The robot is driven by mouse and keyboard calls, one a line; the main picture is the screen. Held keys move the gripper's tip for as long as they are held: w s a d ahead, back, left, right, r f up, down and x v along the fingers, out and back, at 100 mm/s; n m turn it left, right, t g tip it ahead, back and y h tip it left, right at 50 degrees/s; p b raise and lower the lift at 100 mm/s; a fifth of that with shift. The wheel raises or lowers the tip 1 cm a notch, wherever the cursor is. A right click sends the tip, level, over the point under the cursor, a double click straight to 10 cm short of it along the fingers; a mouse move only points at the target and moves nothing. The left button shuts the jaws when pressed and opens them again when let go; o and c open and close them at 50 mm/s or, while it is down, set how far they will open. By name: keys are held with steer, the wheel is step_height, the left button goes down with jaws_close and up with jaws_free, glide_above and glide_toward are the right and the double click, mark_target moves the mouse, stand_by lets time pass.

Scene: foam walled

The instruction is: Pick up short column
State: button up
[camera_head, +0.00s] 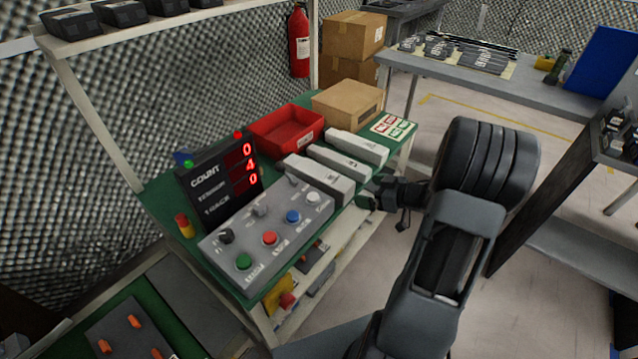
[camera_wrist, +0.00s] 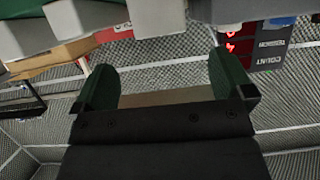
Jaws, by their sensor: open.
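Three light grey block-like columns lie side by side on the green-topped bench: a near one (camera_head: 318,178), a middle one (camera_head: 340,163) and a far one (camera_head: 357,147). I cannot tell for sure which is the short one. My gripper (camera_head: 368,198) is at the bench's front edge, close to the near ends of the columns. In the wrist view my gripper (camera_wrist: 165,85) is open, with two green-padded fingers apart and nothing between them. Pale grey blocks (camera_wrist: 160,18) show at the top of that view, beyond the fingertips.
A control box (camera_head: 265,235) with coloured buttons and a counter display (camera_head: 220,180) stand left of the columns. A red bin (camera_head: 287,131) and cardboard box (camera_head: 347,105) are behind. A grey table (camera_head: 450,75) stands at the back right. The floor between is clear.

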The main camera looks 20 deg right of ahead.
mark_target(348, 186)
steer(key=b+x, duration=0.3)
steer(key=x, duration=0.7)
steer(key=shift+w+a+f, duration=0.15)
steer(key=shift+w+a, duration=0.05)
steer(key=shift+w, duration=0.15)
steer(key=shift+c, duration=0.3)
steer(key=c, duration=1.5)
